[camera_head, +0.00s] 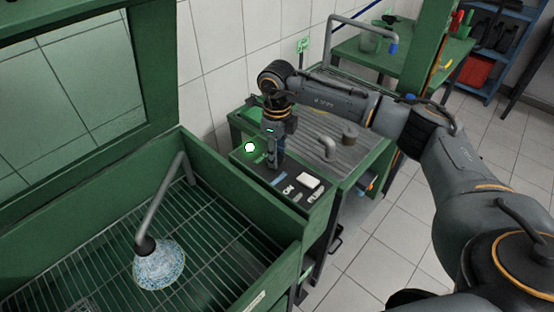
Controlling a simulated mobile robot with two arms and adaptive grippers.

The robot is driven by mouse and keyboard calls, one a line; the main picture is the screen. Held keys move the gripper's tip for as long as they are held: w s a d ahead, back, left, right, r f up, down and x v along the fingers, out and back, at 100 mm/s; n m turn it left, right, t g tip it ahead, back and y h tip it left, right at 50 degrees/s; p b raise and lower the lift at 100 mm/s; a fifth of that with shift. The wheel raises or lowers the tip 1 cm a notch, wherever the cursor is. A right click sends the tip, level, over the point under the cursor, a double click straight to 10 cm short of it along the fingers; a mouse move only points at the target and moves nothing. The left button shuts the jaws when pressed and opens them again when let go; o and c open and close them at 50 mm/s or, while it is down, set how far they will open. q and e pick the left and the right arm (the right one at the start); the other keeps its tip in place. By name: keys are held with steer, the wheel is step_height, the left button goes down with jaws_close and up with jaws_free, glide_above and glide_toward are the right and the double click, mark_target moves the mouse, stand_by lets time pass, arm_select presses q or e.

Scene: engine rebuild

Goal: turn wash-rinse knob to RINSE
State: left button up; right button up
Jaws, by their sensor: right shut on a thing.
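My right gripper (275,163) points straight down at the dark control panel (315,199) beside the wash cabinet. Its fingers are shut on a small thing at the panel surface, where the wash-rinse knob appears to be. The fingers hide the knob, so its pointer and setting cannot be read. A glowing green-white light (249,147) sits on the panel just left of the gripper. White labels or switches (308,181) lie to the right of the fingertips. My left gripper is not in view.
The open green wash cabinet (218,186) fills the left, with a wire rack and a bent pipe (165,195) ending in a spray head (158,267). Tiled floor (385,240) is clear on the right.

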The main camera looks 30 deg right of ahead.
steer(key=n+b, duration=0.3)
steer(key=n, duration=0.2)
steer(key=shift+f+n+b, duration=0.1)
steer(key=shift+n+b, duration=0.2)
steer(key=shift+b, duration=0.1)
steer(key=shift+n+b, duration=0.9)
steer(key=shift+n, duration=0.9)
steer(key=shift+r, duration=0.2)
steer(key=o, duration=1.2)
step_height(320, 180, up, 12)
steer(key=shift+f, duration=0.1)
